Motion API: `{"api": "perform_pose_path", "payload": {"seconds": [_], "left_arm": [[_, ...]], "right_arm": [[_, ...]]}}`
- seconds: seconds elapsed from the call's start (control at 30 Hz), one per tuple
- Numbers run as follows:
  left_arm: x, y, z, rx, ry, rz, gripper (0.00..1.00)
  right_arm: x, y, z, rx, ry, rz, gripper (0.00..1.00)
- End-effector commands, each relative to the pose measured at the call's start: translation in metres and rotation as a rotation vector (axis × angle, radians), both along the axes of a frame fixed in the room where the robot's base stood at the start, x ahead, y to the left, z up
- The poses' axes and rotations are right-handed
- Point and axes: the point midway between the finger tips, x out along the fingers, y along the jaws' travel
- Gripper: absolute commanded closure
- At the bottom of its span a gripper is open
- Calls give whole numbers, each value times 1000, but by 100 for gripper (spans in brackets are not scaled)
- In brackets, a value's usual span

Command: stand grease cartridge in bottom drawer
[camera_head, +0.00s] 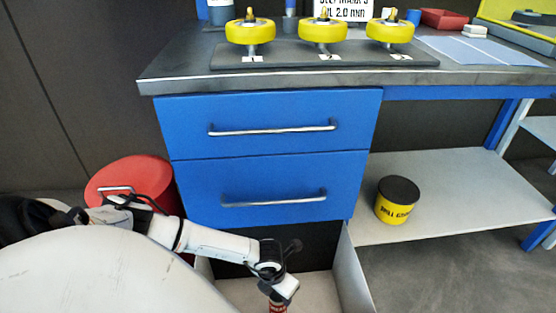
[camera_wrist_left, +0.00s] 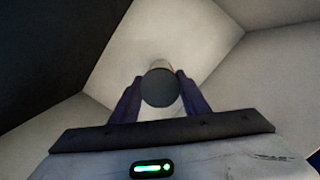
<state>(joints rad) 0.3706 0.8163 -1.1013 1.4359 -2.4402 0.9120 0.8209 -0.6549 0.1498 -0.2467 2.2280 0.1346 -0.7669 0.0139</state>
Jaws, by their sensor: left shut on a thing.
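My left gripper (camera_head: 278,291) reaches down at the bottom of the head view and is shut on the grease cartridge (camera_head: 277,307), whose red label shows below the fingers. In the left wrist view the cartridge's dark round end (camera_wrist_left: 159,88) sits between the two fingers of the left gripper (camera_wrist_left: 160,92). The bottom drawer (camera_head: 353,277) is pulled out, with pale inner walls and floor. The gripper and cartridge are over or inside it; pale drawer surfaces (camera_wrist_left: 218,70) surround them in the wrist view. Whether the cartridge touches the floor cannot be told. My right gripper is not in view.
Two blue drawers (camera_head: 270,188) with metal handles are shut above. A red bin (camera_head: 130,178) stands left, behind my arm. A black-and-yellow tub (camera_head: 397,200) stands on the lower shelf (camera_head: 460,205). Yellow wheels (camera_head: 250,32) stand on a dark board on the bench.

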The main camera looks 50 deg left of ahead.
Motion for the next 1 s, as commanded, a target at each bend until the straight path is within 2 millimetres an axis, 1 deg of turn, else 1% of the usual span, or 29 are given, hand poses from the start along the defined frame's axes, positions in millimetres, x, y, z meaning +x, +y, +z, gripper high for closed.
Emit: {"api": "perform_pose_path", "payload": {"seconds": [0.2, 0.27, 0.57, 0.7, 0.73, 0.8, 0.83, 1.0], "left_arm": [[1, -1, -31, -1, -2, -1, 95], [1, 0, -36, -1, -2, -1, 95], [1, -1, -37, -1, -2, -2, 95], [1, -1, -42, -2, -2, -1, 95], [0, 0, -41, -1, 0, -2, 54], [0, 0, -41, -1, 0, -2, 42], [0, 0, -41, -1, 0, -2, 40], [0, 0, -41, -1, 0, -2, 40]], "right_arm": [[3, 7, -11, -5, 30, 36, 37], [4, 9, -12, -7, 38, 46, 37], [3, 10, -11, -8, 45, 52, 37], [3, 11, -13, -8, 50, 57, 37], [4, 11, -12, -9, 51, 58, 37], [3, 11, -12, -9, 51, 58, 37], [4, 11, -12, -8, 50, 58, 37], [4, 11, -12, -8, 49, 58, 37]]}}
